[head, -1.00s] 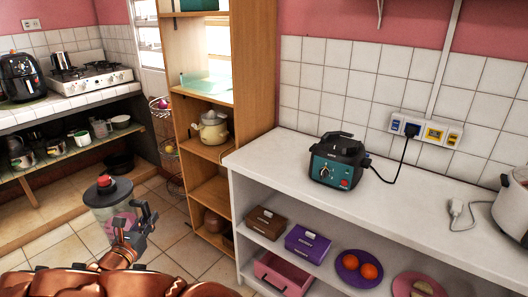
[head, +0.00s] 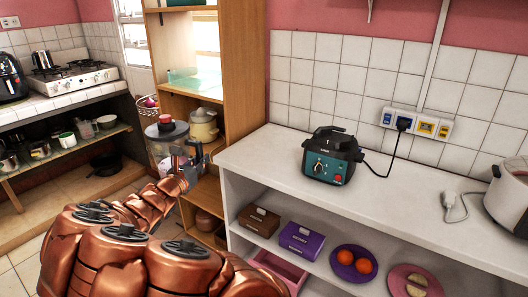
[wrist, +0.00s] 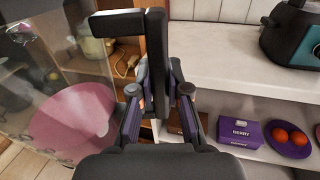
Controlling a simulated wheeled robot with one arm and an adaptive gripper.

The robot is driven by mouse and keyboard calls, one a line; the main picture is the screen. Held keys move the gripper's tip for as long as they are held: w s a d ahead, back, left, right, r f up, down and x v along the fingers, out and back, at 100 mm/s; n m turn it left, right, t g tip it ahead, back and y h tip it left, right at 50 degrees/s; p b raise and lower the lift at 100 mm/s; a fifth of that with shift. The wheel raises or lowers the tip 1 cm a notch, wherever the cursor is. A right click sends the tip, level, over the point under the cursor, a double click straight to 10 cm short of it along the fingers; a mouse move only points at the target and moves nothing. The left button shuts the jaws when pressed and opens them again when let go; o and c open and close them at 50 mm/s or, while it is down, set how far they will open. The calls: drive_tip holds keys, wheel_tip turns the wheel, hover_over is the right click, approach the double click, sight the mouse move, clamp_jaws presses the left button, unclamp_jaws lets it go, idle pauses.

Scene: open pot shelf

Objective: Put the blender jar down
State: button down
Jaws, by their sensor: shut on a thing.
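The blender jar (head: 163,147) is clear, with a dark lid, a red cap and pink contents. My gripper (head: 190,163) is shut on its black handle and holds it upright in the air, in front of the wooden shelf and left of the white counter. In the wrist view the jar (wrist: 72,118) fills the left side, and my gripper (wrist: 155,90) has its fingers around the handle (wrist: 155,50). The teal blender base (head: 332,158) stands on the counter, apart from the jar; its top is dark.
The white counter (head: 285,145) is clear around the base, except for its cord to the wall sockets (head: 415,122). A white cooker (head: 507,195) stands at the right. The wooden shelf (head: 240,80) holds a lidded pot (head: 203,125). Boxes and plates of food fill the lower shelf.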

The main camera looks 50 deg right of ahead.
drive_tip(key=s+d+r+m+g+h+b, duration=0.1)
drive_tip(key=s+d+r+g, duration=0.1)
drive_tip(key=s+d+r, duration=0.4)
drive_tip(key=s+d+r+m+g, duration=0.15)
drive_tip(key=s+d, duration=0.25)
drive_tip(key=d, duration=0.4)
drive_tip(key=s+d+g+b, duration=0.2)
drive_tip(key=s+d+b, duration=0.45)
drive_tip(key=s, duration=0.25)
drive_tip(key=w+d+f+p, duration=0.2)
drive_tip(key=w+d, duration=0.3)
drive_tip(key=d, duration=0.1)
drive_tip(key=w+d+f+p, duration=0.1)
drive_tip(key=w+d+f, duration=0.2)
drive_tip(key=w+d, duration=0.2)
drive_tip(key=shift+d+f+m+p, duration=0.3)
drive_tip(key=shift+d+m+p, duration=0.1)
drive_tip(key=shift+d, duration=0.5)
drive_tip(key=shift+f+t, duration=0.2)
drive_tip(key=shift+t, duration=0.05)
drive_tip(key=c, duration=1.2)
unclamp_jaws()
drive_tip(key=shift+o, duration=0.2)
drive_tip(key=shift+a+r, duration=0.15)
